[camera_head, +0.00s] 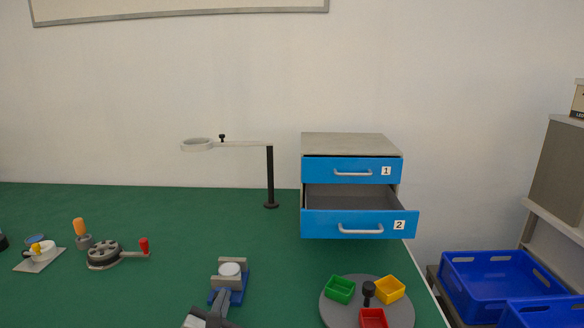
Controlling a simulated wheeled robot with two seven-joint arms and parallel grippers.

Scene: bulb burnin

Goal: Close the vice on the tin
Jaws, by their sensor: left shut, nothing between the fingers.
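The vice (240,287) has a blue base and grey jaws and stands on the green table at the lower middle. The tin (230,269), round with a white top, sits between the vice's jaws; whether both jaws touch it I cannot tell. My left gripper (223,297) reaches in from the bottom edge, shut and empty, with its fingertips at the near side of the vice. It hides part of the vice's front. My right gripper is not in view.
A turntable (341,312) with green, yellow and red trays stands right of the vice. A drawer cabinet (350,143) with drawer 2 pulled open and a lamp stand (270,178) are behind. A red-handled crank device (104,255) is at left. Green table between is clear.

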